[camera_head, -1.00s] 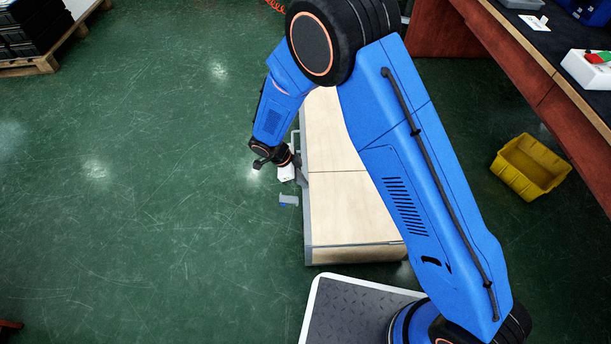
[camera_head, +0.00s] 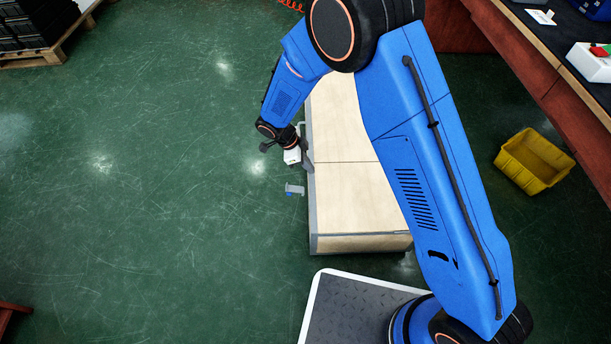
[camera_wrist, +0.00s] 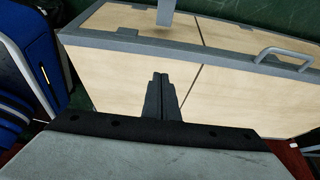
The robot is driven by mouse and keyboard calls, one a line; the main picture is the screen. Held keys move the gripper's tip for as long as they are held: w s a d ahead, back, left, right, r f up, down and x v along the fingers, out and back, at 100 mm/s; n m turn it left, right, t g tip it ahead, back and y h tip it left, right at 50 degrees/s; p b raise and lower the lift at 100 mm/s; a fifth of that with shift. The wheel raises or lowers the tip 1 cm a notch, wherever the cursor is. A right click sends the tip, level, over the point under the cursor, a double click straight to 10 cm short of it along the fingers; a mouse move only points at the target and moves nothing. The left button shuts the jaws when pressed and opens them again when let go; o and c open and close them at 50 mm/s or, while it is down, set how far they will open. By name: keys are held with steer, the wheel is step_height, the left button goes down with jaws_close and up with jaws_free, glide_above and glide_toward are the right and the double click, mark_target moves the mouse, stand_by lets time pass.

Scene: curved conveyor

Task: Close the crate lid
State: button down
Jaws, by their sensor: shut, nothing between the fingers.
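The crate (camera_head: 345,200) has pale wooden panels with grey metal edging and stands on the floor right of my gripper. Its top panel looks flat, and I see no open gap, but my arm hides its right side. In the wrist view, the crate's wooden panel (camera_wrist: 110,85) fills the middle, with a grey handle (camera_wrist: 285,55) at right and a grey plate (camera_wrist: 165,12) at top. A grey latch-like piece (camera_head: 294,189) juts from the left edge. My gripper (camera_head: 307,163) is shut and empty at that left edge; its fingers (camera_wrist: 160,80) overlap the panel in view. I cannot tell whether they touch.
A yellow bin (camera_head: 533,162) lies on the floor at right, beside a workbench (camera_head: 555,75). A pallet with dark boxes (camera_head: 40,30) stands at the far left. The green floor left of the crate is clear.

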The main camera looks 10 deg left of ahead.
steer(key=s+a+r, duration=0.2)
steer(key=a, duration=0.7)
steer(key=shift+s+a+r, duration=0.15)
steer(key=shift+s+r, duration=0.15)
steer(key=shift+r, duration=0.1)
